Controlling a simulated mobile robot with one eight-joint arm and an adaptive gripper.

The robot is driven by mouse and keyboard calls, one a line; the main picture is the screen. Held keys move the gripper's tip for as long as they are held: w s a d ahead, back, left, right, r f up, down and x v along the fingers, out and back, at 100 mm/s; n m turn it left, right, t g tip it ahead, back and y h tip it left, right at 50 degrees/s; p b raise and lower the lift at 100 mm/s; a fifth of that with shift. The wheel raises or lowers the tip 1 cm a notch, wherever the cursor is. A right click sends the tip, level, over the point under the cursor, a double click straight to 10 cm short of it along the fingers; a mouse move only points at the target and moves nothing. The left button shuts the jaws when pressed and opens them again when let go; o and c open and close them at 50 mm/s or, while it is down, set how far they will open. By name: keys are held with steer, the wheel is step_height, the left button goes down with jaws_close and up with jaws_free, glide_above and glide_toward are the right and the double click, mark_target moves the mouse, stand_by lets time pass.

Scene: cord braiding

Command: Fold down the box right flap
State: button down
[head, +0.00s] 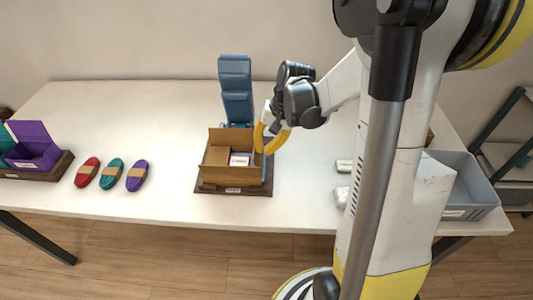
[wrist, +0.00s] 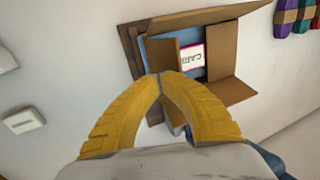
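An open brown cardboard box (head: 230,178) stands on a dark brown base on the table; it also shows in the wrist view (wrist: 205,15). A white card with a pink edge (wrist: 192,56) lies inside it. The flap on the box's right, as the head view has it, appears in the wrist view as a brown panel (wrist: 164,56) by my fingertips. It is partly hidden by the yellow fingers in the head view. My gripper (head: 261,148) is at the box's right edge, its yellow fingertips meeting in the wrist view (wrist: 164,76). I cannot tell whether they touch the flap.
A blue chair-like stand (head: 236,88) rises behind the box. Red, teal and purple cord bundles (head: 111,173) lie to the left, beside a purple box (head: 33,145). Small white items (head: 342,194) lie right of the box. A grey bin (head: 470,190) stands at the right end.

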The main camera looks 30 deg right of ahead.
mark_target(248, 160)
steer(key=shift+w+a, duration=0.3)
steer(key=shift+a, duration=0.15)
steer(key=shift+w+a+f+b, duration=0.3)
steer(key=shift+w+a+b, duration=0.1)
steer(key=shift+a, duration=0.25)
steer(key=shift+w+a+f+b, duration=0.4)
steer(key=shift+a+f+b, duration=0.15)
steer(key=shift+f, duration=0.1)
